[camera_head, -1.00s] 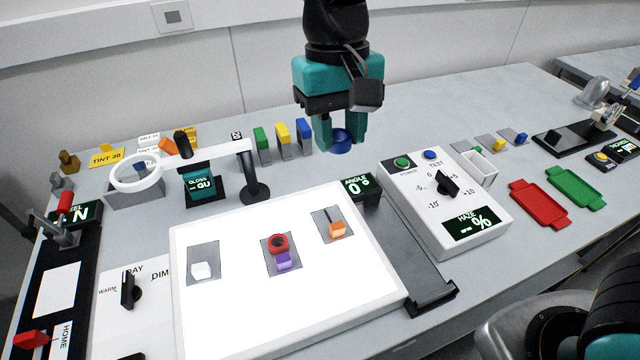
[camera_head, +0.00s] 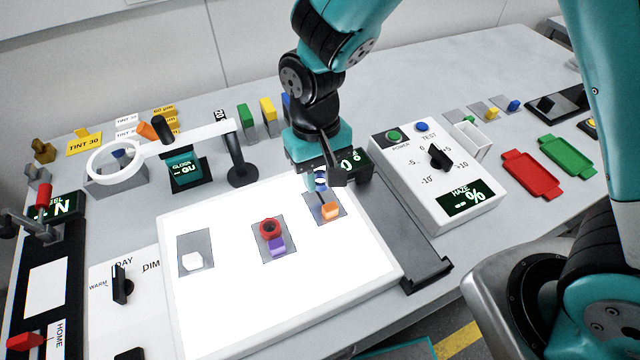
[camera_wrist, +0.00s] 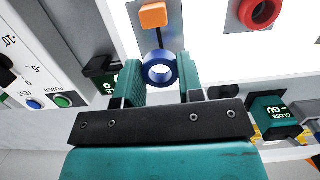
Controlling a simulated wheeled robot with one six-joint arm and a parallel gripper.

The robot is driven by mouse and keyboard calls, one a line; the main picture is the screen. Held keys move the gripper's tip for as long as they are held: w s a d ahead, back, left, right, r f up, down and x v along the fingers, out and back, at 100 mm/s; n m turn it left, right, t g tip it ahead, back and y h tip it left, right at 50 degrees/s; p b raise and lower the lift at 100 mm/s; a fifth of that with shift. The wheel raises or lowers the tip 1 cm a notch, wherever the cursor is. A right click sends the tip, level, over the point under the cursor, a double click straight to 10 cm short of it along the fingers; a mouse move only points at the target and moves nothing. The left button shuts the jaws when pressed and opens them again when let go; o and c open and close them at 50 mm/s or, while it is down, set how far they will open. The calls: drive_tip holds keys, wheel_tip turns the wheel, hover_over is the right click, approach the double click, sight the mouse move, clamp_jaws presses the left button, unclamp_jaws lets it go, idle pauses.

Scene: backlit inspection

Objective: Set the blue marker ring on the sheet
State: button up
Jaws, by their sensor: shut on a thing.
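The blue ring (camera_wrist: 160,57) is held between the two teal fingers of my gripper (camera_wrist: 160,73) in the wrist view. In the head view my gripper (camera_head: 319,181) is over the far right corner of the lit white panel (camera_head: 225,305), with the ring partly hidden by the fingers. Three grey sheets lie on the panel. The right sheet (camera_head: 337,200) bears an orange block (camera_head: 330,211) and is just below the gripper. The middle sheet (camera_head: 261,248) bears a red ring (camera_head: 270,226) and a purple block (camera_head: 277,246). The left sheet (camera_head: 196,243) bears a white block (camera_head: 192,261). I cannot tell whether the blue ring touches the right sheet.
A white haze meter (camera_head: 470,180) with knob and buttons stands right of the panel. An angle display (camera_head: 350,160) is close beside my gripper. A magnifier lamp (camera_head: 240,165) stands behind the panel. Red (camera_head: 532,174) and green (camera_head: 568,156) trays lie at the right.

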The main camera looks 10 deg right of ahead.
sight(321, 198)
drive_tip(key=shift+f, duration=2)
drive_tip(key=shift+f, duration=0.15)
drive_tip(key=o, duration=0.9)
